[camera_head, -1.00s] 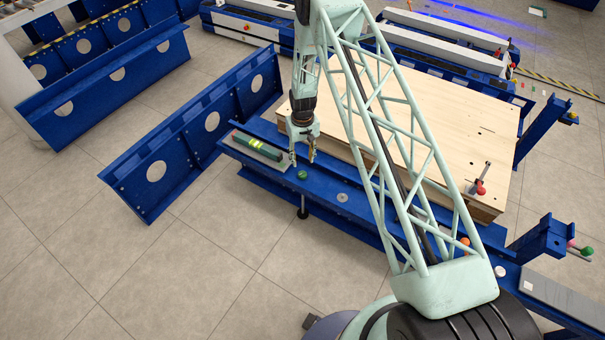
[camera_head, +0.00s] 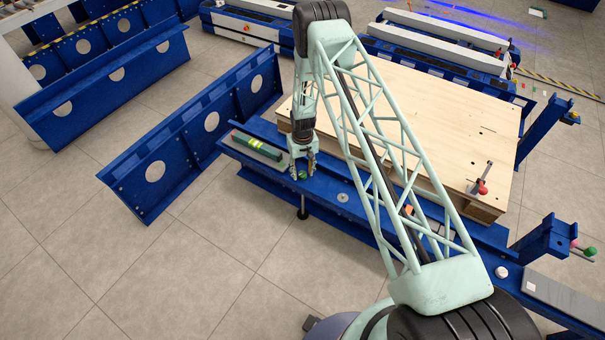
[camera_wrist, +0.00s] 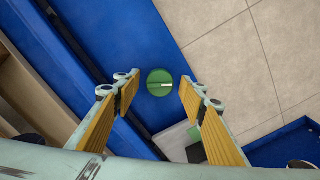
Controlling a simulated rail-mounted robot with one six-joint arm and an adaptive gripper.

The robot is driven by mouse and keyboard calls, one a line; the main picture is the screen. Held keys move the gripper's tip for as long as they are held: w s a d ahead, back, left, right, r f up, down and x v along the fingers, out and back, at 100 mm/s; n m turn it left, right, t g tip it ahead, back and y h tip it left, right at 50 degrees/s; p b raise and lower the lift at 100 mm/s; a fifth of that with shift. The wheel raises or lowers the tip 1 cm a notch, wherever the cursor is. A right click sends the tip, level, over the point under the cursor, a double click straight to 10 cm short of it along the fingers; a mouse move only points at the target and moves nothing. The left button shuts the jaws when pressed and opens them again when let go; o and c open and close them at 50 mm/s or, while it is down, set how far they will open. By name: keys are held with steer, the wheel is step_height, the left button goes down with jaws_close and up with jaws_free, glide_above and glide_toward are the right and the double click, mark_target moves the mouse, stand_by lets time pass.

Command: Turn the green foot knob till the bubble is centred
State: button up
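The green foot knob (camera_head: 302,175) sits on the blue beam of the lift cart. My gripper (camera_head: 302,172) is over the knob, pointing down. In the wrist view my gripper (camera_wrist: 157,88) is open, with one yellow-padded finger on each side of the knob and a gap to both. The spirit level (camera_head: 257,145) is a green bar with red at one end, lying left of the knob on the beam. Its bubble is too small to read.
A wooden deck (camera_head: 430,130) lies behind the blue beam (camera_head: 330,190). A red-tipped lever (camera_head: 482,187) stands on the deck's right side. A blue perforated rail (camera_head: 180,150) stands at left. The tiled floor in front is clear.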

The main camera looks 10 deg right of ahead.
steer(key=shift+f, duration=0.2)
steer(key=shift+c, duration=0.4)
steer(key=c, duration=0.8)
steer(key=shift+o, duration=0.2)
steer(key=shift+n+b, duration=0.3)
steer(key=shift+n, duration=0.1)
steer(key=n+b, duration=0.1)
steer(key=n, duration=0.2)
steer(key=shift+w+n+b, duration=0.1)
steer(key=shift+n+b, duration=0.75)
steer(key=shift+n, duration=1.35)
